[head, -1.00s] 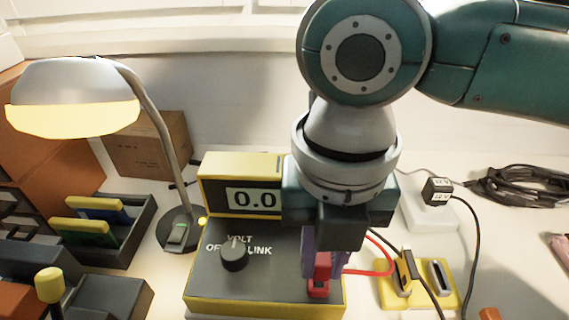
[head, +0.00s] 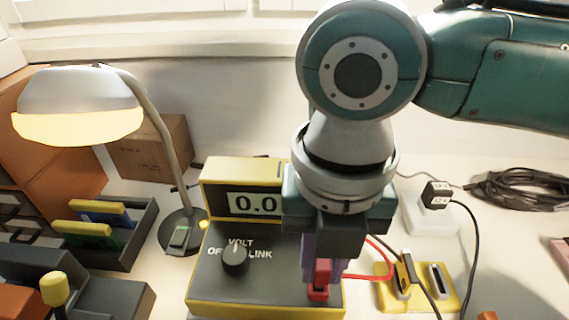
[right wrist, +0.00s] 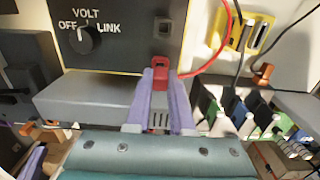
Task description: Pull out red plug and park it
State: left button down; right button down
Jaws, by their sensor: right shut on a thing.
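The red plug (head: 319,270) is at the lower right corner of the meter box (head: 212,285), above a red socket piece, with a red cable curving off to the right. The right wrist view also shows the plug (right wrist: 160,74) between the purple fingers. My right gripper (head: 322,265) points down from above and is shut on it; its fingertips also show in the wrist view (right wrist: 161,78). I cannot tell how deep the plug sits in the socket. A yellow block with slots (head: 442,302) lies right of the meter. My left gripper is not in view.
A black plug (head: 404,272) stands in the yellow block's left slot; its right slot looks empty. A lamp (head: 80,92) and a dark rack with cards (head: 135,250) stand left. A black adapter (head: 436,193), a white power strip (head: 428,217) and coiled cable (head: 515,190) lie right.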

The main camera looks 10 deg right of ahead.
jog(key=shift+r+p, duration=0.1)
jog(key=shift+p, duration=0.25)
dwell(0.7)
jog(key=shift+f, duration=0.5)
dwell(0.9)
dwell(0.4)
jog(key=shift+f, duration=0.3)
jog(key=c, duration=0.7)
grip_release()
